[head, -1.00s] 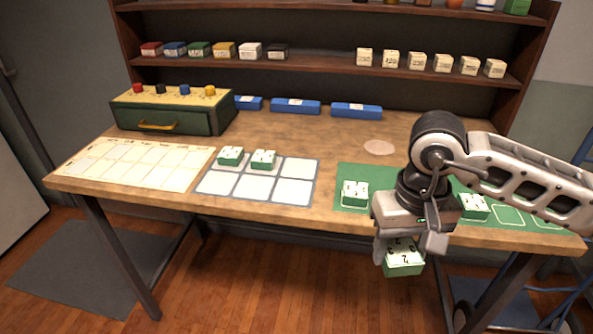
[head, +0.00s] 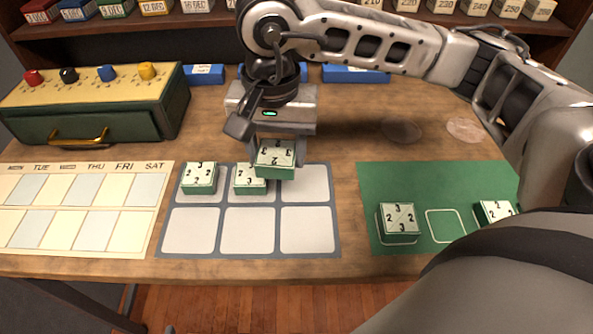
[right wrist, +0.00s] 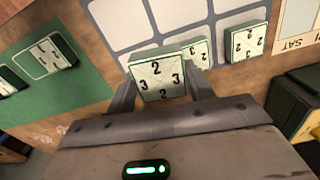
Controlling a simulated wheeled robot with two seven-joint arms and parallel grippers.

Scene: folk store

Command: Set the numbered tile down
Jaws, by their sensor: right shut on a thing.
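My right gripper (head: 276,162) points down, shut on a green-sided numbered tile (head: 275,154) with a white top. The right wrist view shows this tile (right wrist: 158,77) between the two fingers, its 2s and 3s readable. It hangs above the back row of the grey-edged grid board (head: 250,204), around the middle and right cells. One tile (head: 199,177) lies in the back left cell. Another tile (head: 248,178) lies in the back middle cell, partly covered by the held one. The back right cell (head: 312,188) looks empty. My left gripper is out of view.
The front row of the board is empty. A green mat (head: 375,185) at right bears two visible tiles (head: 398,221) (head: 494,212). A calendar sheet (head: 82,202) and a green drawer box (head: 92,112) are at left. Blue blocks (head: 355,74) stand behind.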

